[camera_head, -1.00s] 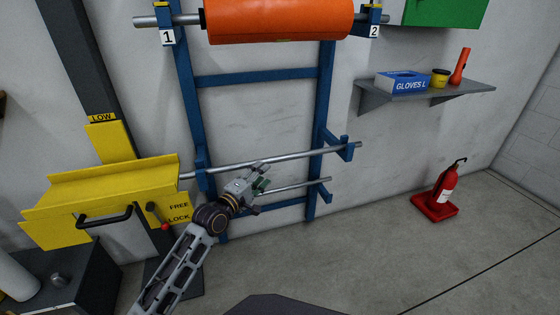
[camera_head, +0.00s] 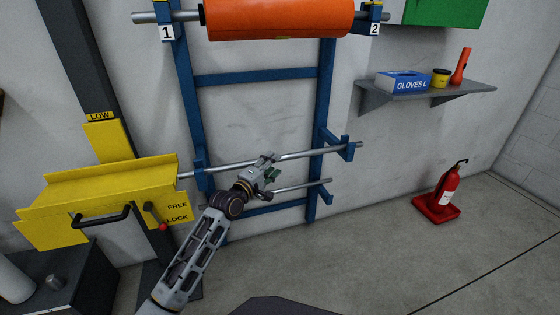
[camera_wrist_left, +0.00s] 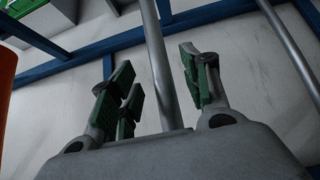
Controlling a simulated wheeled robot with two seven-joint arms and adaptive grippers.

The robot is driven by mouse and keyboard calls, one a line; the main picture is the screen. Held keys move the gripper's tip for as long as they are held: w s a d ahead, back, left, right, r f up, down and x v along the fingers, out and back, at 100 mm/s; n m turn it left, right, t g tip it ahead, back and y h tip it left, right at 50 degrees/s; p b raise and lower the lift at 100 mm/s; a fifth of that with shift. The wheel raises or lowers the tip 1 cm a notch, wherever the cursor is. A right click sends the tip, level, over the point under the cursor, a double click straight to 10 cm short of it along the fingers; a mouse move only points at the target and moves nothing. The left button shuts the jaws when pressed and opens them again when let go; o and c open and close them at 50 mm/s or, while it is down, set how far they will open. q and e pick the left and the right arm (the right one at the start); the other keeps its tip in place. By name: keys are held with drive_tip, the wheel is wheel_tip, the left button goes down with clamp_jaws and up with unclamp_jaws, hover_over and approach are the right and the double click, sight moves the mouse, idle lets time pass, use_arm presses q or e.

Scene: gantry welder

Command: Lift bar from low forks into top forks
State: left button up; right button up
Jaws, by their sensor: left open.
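A grey metal bar (camera_head: 310,152) rests across low forks on the blue rack (camera_head: 255,76). A second, thinner bar (camera_head: 300,186) lies below it. My left gripper (camera_head: 270,168) is open at the middle of the upper of these two bars. In the left wrist view the upper bar (camera_wrist_left: 157,65) runs between the spread green-padded fingers (camera_wrist_left: 165,95); I cannot tell its exact depth. The lower bar (camera_wrist_left: 284,45) passes outside them. Top forks marked 1 (camera_head: 168,33) and 2 (camera_head: 374,28) carry a bar (camera_head: 150,18) with an orange roll (camera_head: 280,20). My right gripper is out of view.
A yellow carriage (camera_head: 95,195) with a black handle and FREE/LOCK lever stands left of the rack on a dark post. A wall shelf (camera_head: 430,90) holds a gloves box, cup and torch. A red extinguisher (camera_head: 447,188) stands at right. Floor in front is clear.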

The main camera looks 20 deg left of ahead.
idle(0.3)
use_arm(q)
drive_tip(key=shift+w, duration=0.2)
drive_tip(key=shift+b+x, duration=1.2)
drive_tip(key=shift+x, duration=0.6)
drive_tip(key=shift+w+d, duration=0.25)
drive_tip(key=shift+w, duration=0.3)
